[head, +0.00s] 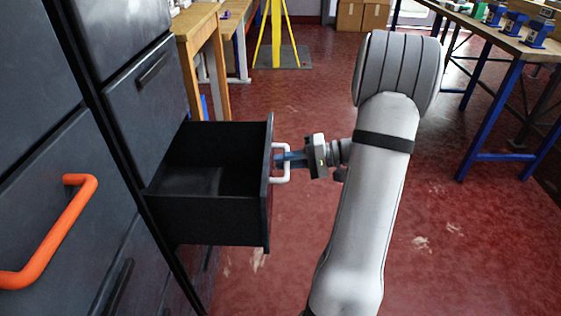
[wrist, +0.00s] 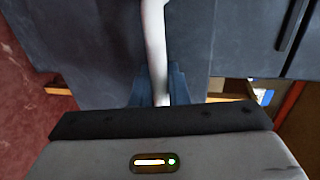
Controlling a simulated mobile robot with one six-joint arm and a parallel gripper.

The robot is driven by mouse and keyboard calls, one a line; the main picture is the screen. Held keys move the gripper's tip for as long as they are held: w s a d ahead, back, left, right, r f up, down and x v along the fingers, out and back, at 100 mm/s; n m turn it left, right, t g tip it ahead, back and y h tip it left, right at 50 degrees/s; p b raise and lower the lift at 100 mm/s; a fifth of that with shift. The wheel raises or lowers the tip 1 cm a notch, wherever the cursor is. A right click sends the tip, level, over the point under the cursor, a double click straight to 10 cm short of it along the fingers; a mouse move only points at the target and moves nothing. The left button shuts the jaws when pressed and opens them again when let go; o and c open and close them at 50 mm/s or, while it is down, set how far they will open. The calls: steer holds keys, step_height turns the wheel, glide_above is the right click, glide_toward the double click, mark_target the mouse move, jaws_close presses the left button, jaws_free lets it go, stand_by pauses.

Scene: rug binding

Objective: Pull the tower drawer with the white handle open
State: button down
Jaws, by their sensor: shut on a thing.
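The tower drawer (head: 207,221) stands pulled out of the dark cabinet, and its inside looks empty in the head view. Its white handle (head: 279,146) is on the front panel, facing right. My gripper (head: 284,160) is shut on the white handle, reaching it from the right. In the wrist view the white handle (wrist: 154,45) runs down between the blue fingers of my gripper (wrist: 160,92). The drawer's dark front panel (wrist: 90,40) fills much of that view behind the handle. The lower end of the handle is partly hidden by the gripper body.
An orange handle (head: 52,236) is on a cabinet front at the left. Another drawer with a dark handle (head: 152,69) is shut above the open one. A wooden table (head: 198,20) stands behind the cabinet, and a workbench (head: 490,38) at the right. The red floor (head: 450,235) is clear between.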

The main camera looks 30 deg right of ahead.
steer(key=shift+w, duration=0.1)
steer(key=c, duration=1.5)
jaws_free()
steer(key=shift+w, duration=0.1)
steer(key=p+v, duration=0.2)
steer(key=v, duration=0.5)
steer(key=shift+s+d, duration=0.25)
steer(key=shift+d, duration=0.05)
